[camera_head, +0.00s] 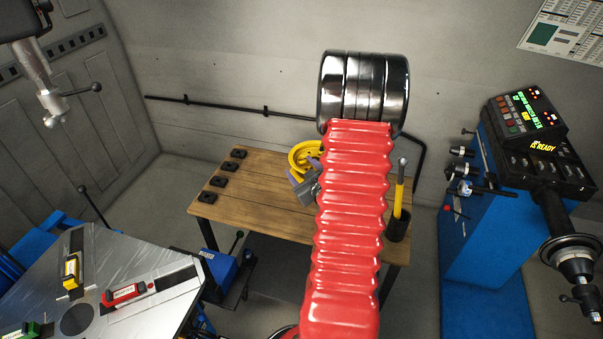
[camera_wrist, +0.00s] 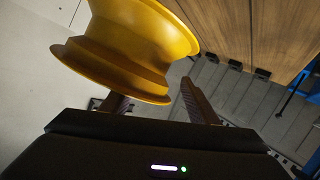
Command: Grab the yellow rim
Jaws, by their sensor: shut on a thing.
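The yellow rim (camera_head: 302,156) shows in the head view over the back of the wooden table, partly hidden by my red-sleeved arm. My gripper (camera_head: 304,177) is right against it. In the wrist view the rim (camera_wrist: 135,45) fills the upper left, tilted, with its lower flange between the two dark fingers of my gripper (camera_wrist: 157,94). The gripper is shut on the rim. The left finger is partly hidden behind the rim. I cannot tell whether the rim touches the table.
The wooden table (camera_head: 255,180) carries several black pads at left and a black cup (camera_head: 397,226) with a yellow-handled tool at right. A tyre-changer turntable (camera_head: 115,270) stands at lower left. A blue balancing machine (camera_head: 490,200) stands at right.

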